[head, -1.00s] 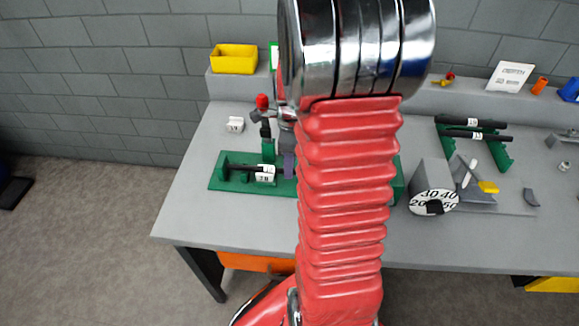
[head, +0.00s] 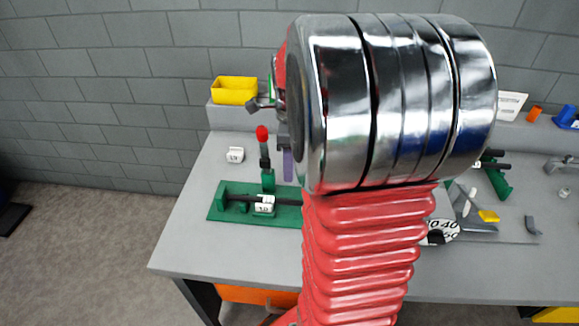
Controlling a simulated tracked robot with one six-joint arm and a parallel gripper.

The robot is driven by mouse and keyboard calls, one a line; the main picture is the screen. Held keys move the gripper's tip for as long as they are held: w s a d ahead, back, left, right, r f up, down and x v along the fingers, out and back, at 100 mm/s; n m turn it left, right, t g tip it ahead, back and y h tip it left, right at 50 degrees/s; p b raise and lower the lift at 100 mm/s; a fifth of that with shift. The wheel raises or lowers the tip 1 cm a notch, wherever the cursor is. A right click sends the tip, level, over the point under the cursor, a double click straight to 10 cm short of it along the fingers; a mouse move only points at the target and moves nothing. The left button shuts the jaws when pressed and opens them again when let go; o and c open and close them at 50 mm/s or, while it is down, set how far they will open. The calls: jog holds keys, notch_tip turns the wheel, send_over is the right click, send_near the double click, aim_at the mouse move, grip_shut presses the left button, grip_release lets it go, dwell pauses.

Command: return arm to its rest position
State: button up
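My arm, a red ribbed sleeve with a large chrome joint, fills the middle of the head view and hides part of the bench. Part of my gripper (head: 264,103) shows at the left edge of the chrome joint, raised above the bench near the yellow bin. Its fingers are small and partly hidden, so I cannot tell whether they are open or shut. Below it on the bench (head: 185,245) stands a green fixture (head: 232,212) with a black rod, a white label block (head: 265,205) and an upright red-tipped lever (head: 262,134).
A yellow bin (head: 234,91) sits on the back ledge at left. A small white tag block (head: 234,154) lies on the bench. At right are a numbered dial (head: 441,232), a yellow piece (head: 489,216), a green rack (head: 499,183) and a blue bin (head: 566,117). Open floor lies left.

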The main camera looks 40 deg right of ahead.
dwell(0.8)
jog(key=s+a+r+n+t, duration=0.1)
jog(key=s+a+r+n, duration=0.1)
jog(key=a+n, duration=0.6)
jog(key=s+a+r+n+t, duration=0.2)
jog(key=s+a+r+n, duration=0.1)
jog(key=a+n, duration=0.5)
jog(key=s+a+r+n+t, duration=0.2)
jog(key=s+a+r+n, duration=0.1)
jog(key=a+n, duration=0.6)
jog(key=n, duration=0.2)
jog(key=shift+s+n, duration=0.35)
jog(key=shift+n, duration=0.05)
